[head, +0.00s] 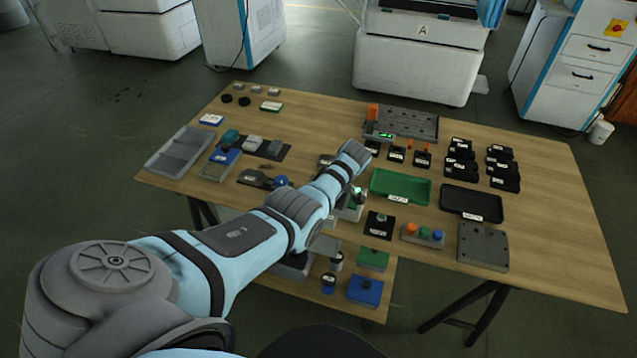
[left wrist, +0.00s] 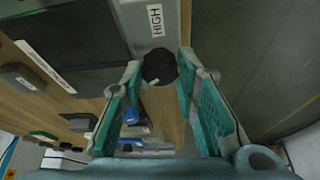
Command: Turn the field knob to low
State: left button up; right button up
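A round black knob (left wrist: 158,67) sits on a grey unit beside a white label reading HIGH (left wrist: 155,20) in the left wrist view. My left gripper (left wrist: 161,64) has its teal-padded fingers apart, one on each side of the knob. The gap at the tips is about as wide as the knob, and I cannot tell whether they touch it. The knob's pointer is not readable. In the head view, my left arm hides the gripper and knob; part of a grey unit with a green light (head: 357,190) shows beside the arm. My right gripper is out of view.
A green tray (head: 400,187) and a black tray (head: 471,203) lie right of the arm. A grey bin (head: 180,152) is at the left.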

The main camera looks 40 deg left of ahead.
pick_arm(q)
jog(key=o, duration=0.4)
jog(key=v, duration=1.2)
